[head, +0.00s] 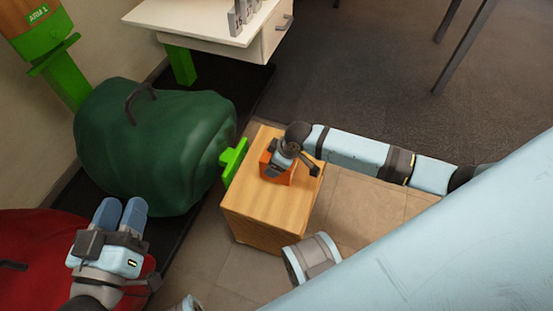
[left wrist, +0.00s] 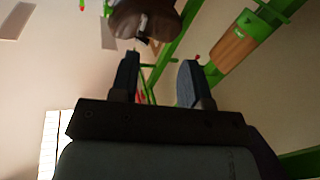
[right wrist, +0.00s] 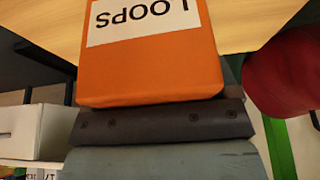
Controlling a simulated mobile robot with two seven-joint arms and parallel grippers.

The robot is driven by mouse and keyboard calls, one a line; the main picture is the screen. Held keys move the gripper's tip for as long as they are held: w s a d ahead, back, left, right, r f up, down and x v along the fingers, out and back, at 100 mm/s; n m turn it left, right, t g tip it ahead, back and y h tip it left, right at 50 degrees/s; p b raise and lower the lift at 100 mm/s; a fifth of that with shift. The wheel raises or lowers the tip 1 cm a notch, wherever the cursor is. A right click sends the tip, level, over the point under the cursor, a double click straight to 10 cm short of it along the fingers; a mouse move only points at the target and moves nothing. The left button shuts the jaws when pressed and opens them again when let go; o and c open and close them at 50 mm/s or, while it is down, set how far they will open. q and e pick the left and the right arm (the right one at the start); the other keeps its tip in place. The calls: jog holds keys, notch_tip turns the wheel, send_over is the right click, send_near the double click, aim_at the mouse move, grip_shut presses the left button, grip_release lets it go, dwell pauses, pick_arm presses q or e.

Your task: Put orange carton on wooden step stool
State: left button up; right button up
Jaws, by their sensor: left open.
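The orange carton (head: 268,158) is at the top of the wooden step stool (head: 250,205), near its far half. My right gripper (head: 280,167) is at the carton and covers part of it. In the right wrist view the carton (right wrist: 150,75), with a white label reading LOOPS upside down, is close in front of the palm and hides both fingers. The stool's pale wooden top (right wrist: 250,22) is behind it. I cannot tell whether the carton's base touches the wood. My left gripper (head: 120,215) is open and empty, left of the stool; its parted fingers show in the left wrist view (left wrist: 160,85).
A large green bag (head: 150,145) lies left of the stool, by a bright green bracket (head: 233,162). A red bag (head: 35,255) is at lower left. A white drawer table (head: 210,22) stands behind. Dark floor (head: 370,80) at the back right is open.

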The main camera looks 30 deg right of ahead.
jog(key=shift+o, duration=1.3)
jog(key=p+v, duration=0.5)
jog(key=v, duration=0.7)
jog(key=shift+a, duration=0.15)
jog(key=s+a+r+t+y, duration=0.2)
jog(key=a+r, duration=0.2)
jog(key=a, duration=0.3)
jog(key=s+a+r+t+y, duration=0.2)
jog(key=s+a+r+y, duration=0.1)
jog(key=a, duration=0.3)
pick_arm(q)
notch_tip(320, 180, up, 7)
jog(key=t, duration=0.3)
jog(key=shift+s+a+r+n, duration=0.15)
jog(key=shift+s+a+n, duration=0.05)
jog(key=shift+a+n, duration=0.1)
pick_arm(e)
jog(key=s+r+m+t, duration=0.2)
jog(key=r+t, duration=0.3)
jog(key=r, duration=0.5)
jog(key=s+a+r+m+t+y, duration=0.1)
jog(key=s+r+m+t, duration=0.2)
jog(key=r, duration=0.7)
jog(key=s+t, duration=0.1)
jog(key=t, duration=0.1)
jog(key=shift+s+t, duration=0.2)
jog(key=shift+t, duration=0.1)
jog(key=shift+a+r, duration=0.1)
